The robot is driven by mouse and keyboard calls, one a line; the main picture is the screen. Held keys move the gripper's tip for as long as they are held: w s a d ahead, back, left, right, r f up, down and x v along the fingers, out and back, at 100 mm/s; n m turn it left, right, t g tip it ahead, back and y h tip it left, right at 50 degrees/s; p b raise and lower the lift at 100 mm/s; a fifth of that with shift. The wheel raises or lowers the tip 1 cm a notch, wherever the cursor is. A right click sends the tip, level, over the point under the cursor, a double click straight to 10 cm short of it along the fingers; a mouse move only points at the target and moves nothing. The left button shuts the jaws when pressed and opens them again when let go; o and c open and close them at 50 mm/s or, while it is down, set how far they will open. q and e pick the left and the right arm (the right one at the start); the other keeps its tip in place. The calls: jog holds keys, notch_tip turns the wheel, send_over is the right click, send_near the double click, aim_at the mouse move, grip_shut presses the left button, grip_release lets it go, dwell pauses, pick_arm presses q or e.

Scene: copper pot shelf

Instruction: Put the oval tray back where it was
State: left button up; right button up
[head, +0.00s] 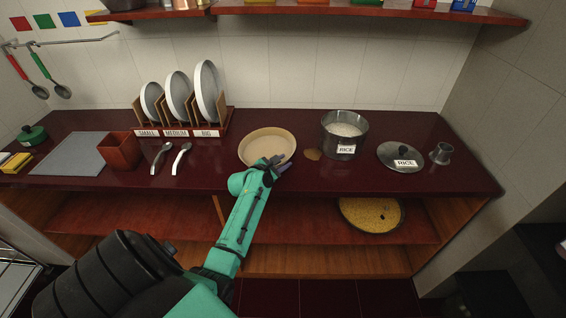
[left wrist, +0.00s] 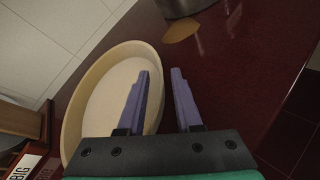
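The beige, shallow oval tray (head: 267,143) lies on the dark red counter, between the plate rack and the steel pot. It also fills the left of the left wrist view (left wrist: 88,105). My left gripper (head: 279,166) is at the tray's near right edge, open and empty. In the left wrist view its two purple fingers (left wrist: 160,98) are apart, one over the tray's inside and one outside its rim. I cannot tell whether they touch the rim. My right gripper is not in view.
A steel rice pot (head: 344,135), a lid (head: 400,155) and a small metal cup (head: 441,153) stand to the right. A plate rack (head: 180,133), spoons (head: 182,157) and a brown box (head: 119,150) are left. A yellow speckled oval thing (head: 370,214) sits in the lower shelf.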

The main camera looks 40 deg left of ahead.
pick_arm(q)
jog(key=v, duration=1.2)
dwell(0.3)
